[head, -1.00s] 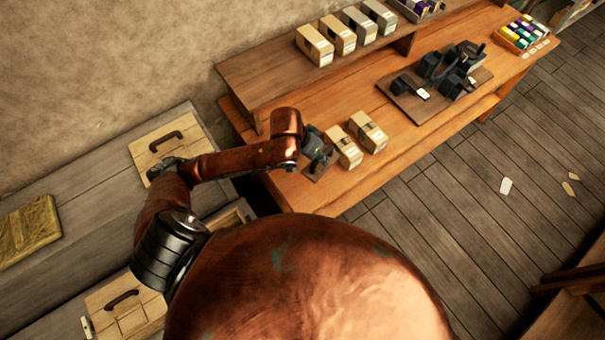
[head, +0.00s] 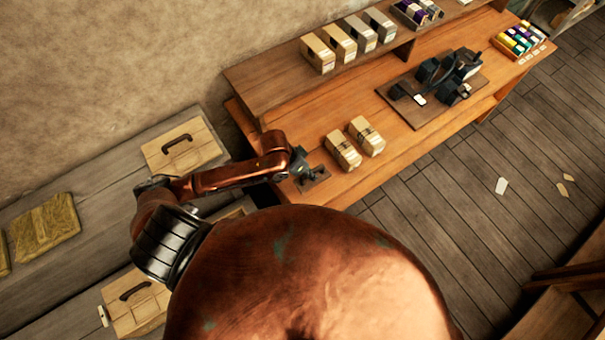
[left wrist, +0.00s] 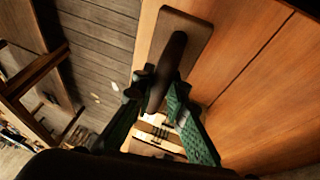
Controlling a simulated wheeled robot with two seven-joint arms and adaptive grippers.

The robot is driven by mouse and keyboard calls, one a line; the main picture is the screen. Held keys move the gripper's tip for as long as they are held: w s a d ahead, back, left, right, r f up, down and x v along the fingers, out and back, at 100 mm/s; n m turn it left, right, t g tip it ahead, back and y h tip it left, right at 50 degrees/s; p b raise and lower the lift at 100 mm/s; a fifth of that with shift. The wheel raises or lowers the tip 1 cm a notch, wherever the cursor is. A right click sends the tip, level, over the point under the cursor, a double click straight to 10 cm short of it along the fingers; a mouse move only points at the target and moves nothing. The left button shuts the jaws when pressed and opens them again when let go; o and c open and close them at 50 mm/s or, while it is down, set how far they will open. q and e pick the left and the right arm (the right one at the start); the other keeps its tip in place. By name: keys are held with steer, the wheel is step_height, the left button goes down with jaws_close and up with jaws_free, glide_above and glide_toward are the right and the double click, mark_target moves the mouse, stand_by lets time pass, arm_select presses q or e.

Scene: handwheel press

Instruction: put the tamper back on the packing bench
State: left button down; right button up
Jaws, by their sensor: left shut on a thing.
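The tamper (left wrist: 168,65) shows in the left wrist view as a dark, rounded upright handle over a flat brown board (left wrist: 196,30). My left gripper (left wrist: 153,98), with green fingers, is shut on the tamper's handle. The fingers and arm hide most of the tamper there. I cannot tell whether its foot touches the board. My right gripper is not in view.
Two wrapped parcels (head: 343,150) stand just right of the gripper. A dark press (head: 445,78) stands farther along the bench. A raised shelf (head: 285,86) with several boxes runs along the back. Bare bench lies between parcels and press.

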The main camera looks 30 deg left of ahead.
arm_select(q)
steer(key=shift+w+a+f+p, duration=0.1)
steer(key=shift+w+a+f, duration=0.4)
steer(key=shift+f, duration=0.95)
steer(key=shift+w+a+f+p, duration=0.1)
steer(key=shift+w+a+f, duration=0.1)
steer(key=shift+a+f, duration=0.9)
steer(key=shift+w+a+f+p, duration=0.1)
steer(key=shift+w+a+f, duration=0.25)
steer(key=shift+f, duration=1.4)
steer(key=shift+f, duration=0.15)
steer(key=c, duration=1.9)
jaws_free()
steer(key=v, duration=1.2)
steer(key=shift+b, duration=0.35)
steer(key=shift+s, duration=0.1)
